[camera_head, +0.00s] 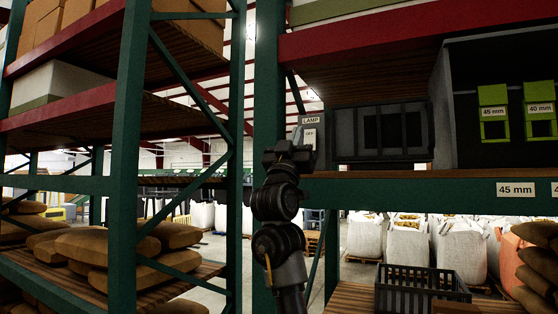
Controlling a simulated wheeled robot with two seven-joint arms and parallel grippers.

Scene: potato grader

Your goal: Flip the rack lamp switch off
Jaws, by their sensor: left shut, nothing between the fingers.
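The lamp switch (310,136) is a small pale plate on the green rack post, under a label reading "LAMP". The word "OFF" shows on its face. My left gripper (298,139) is raised in front of the post, right at the left side of the switch, and covers part of it. Its fingers look shut and empty. I cannot tell whether the fingertips touch the switch. My right gripper is not in view.
A dark crate (380,131) stands on the shelf just right of the switch. The green rack post (268,60) is close behind my arm. A dark open basket (421,288) sits lower right. Sacks (105,246) lie on the left rack.

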